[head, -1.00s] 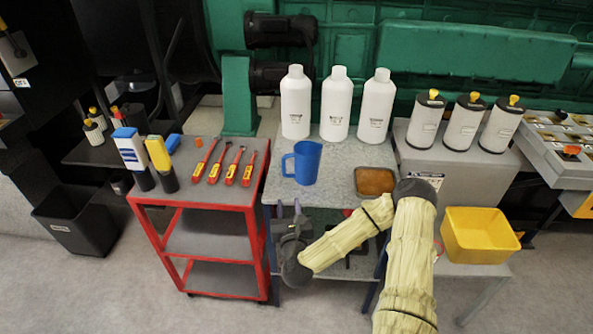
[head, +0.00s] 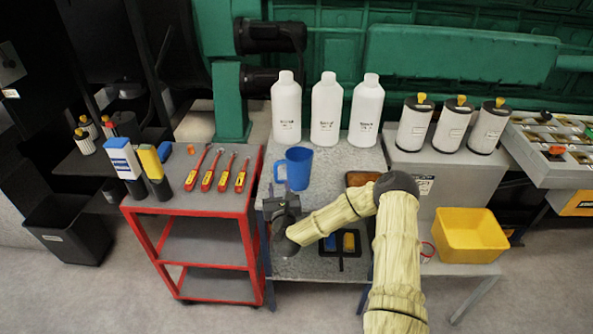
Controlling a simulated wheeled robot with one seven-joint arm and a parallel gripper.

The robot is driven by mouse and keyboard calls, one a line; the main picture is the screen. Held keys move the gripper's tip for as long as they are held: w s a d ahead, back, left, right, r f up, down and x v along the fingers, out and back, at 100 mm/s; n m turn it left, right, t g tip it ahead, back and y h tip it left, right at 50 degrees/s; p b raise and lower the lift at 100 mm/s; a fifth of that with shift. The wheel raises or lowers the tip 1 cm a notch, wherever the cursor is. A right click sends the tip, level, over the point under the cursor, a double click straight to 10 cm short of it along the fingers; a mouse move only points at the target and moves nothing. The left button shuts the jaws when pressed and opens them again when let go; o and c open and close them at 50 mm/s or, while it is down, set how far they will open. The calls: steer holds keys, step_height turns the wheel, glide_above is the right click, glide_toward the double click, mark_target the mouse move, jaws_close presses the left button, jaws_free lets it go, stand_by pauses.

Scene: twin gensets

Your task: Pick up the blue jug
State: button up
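The blue jug (head: 300,167) stands upright on the grey bench top (head: 339,165), its handle on the left side. My gripper (head: 280,193) is at the front edge of the bench, just in front of the jug and a little to its left. Its two fingers point up toward the jug and are apart, with nothing seen between them. The fingertips come close to the lower front of the jug; whether they touch it cannot be told.
Three white bottles (head: 326,108) stand behind the jug. A brown tray (head: 361,179) lies to its right, partly hidden by my arm. A red cart (head: 203,203) with several red-and-yellow tools stands left. A yellow bin (head: 470,240) is at right.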

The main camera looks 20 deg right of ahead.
mark_target(276, 176)
steer(key=shift+w+a, duration=0.15)
steer(key=shift+w, duration=0.75)
steer(key=shift+w+d, duration=0.1)
steer(key=shift+d, duration=0.1)
steer(key=w, duration=0.1)
steer(key=w+p, duration=0.1)
steer(key=w, duration=0.2)
steer(key=shift+w+d+f, duration=0.2)
steer(key=shift+d, duration=0.1)
steer(key=shift+w+d+p, duration=0.2)
steer(key=shift+w+p, duration=0.1)
steer(key=shift+w+a, duration=0.15)
steer(key=shift+a, duration=0.4)
steer(key=shift+d, duration=0.2)
